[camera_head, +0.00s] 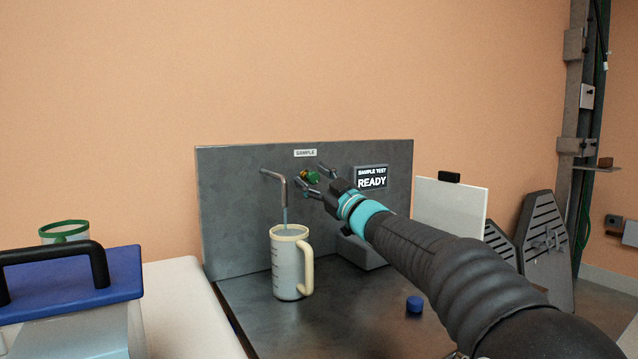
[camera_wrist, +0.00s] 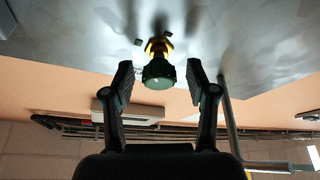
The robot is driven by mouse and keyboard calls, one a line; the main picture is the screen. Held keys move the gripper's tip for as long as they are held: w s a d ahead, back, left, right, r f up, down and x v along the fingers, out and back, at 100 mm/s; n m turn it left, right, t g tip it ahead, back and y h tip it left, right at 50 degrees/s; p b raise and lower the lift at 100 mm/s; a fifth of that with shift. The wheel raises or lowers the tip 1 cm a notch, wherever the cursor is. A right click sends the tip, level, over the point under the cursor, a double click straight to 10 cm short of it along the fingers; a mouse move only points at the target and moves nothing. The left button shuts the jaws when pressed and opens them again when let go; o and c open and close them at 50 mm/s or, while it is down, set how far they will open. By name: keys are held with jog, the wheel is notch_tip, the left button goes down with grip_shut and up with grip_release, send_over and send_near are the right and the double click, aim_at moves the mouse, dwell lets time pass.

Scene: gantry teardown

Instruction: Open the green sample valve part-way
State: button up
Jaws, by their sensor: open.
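The green sample valve (camera_head: 313,178) is on the grey panel under the SAMPLE label. In the wrist view its round green knob (camera_wrist: 158,74) sits on a brass stem. My gripper (camera_head: 311,176) is open at the valve. In the wrist view its fingers (camera_wrist: 160,80) stand on either side of the knob, with gaps at both sides. The bent metal spout (camera_head: 276,178) is left of the valve. A thin bluish line runs down from the spout's end to the mouth of the graduated jug (camera_head: 287,268) below.
A display (camera_head: 371,178) right of the valve reads SAMPLE TEST READY. A blue cap (camera_head: 414,304) lies on the dark bench (camera_head: 335,325). A blue-lidded box (camera_head: 125,275) with a black handle stands at left. My arm covers the bench's right part.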

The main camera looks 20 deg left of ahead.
jog(key=v, duration=1.2)
jog(key=d+f+m+t+h, duration=0.1)
jog(key=d+m+t+h, duration=0.65)
jog(key=d, duration=0.65)
jog(key=s+d+f+m+g+h, duration=0.1)
jog(key=s+d+f+m+h, duration=0.1)
jog(key=d+h, duration=0.1)
jog(key=s+d+f+m+g+h, duration=0.1)
jog(key=s+d+f+h, duration=0.1)
jog(key=s+d+h, duration=0.1)
jog(key=s+d+f+m+g+h, duration=0.1)
jog(key=s+d+f+m+h, duration=0.1)
jog(key=d, duration=0.3)
jog(key=shift+s+d+f+m+h, duration=0.15)
jog(key=shift+f+m+h, duration=0.2)
jog(key=shift+f+h, duration=0.2)
jog(key=s+d+f+m+g, duration=0.1)
jog(key=s+d+f+g, duration=0.1)
jog(key=s+f, duration=0.4)
jog(key=s+d+f+m+g+h, duration=0.1)
jog(key=s+d+f+m+g, duration=0.1)
jog(key=s+f, duration=0.5)
jog(key=s+d+f+m+g+h, duration=0.1)
jog(key=s+d+f+g, duration=0.2)
jog(key=s, duration=1.1)
notch_tip(320, 180, down, 3)
jog(key=g, duration=0.3)
jog(key=shift+s+d+f, duration=0.15)
jog(key=shift+s+d, duration=0.15)
jog(key=shift+d, duration=0.05)
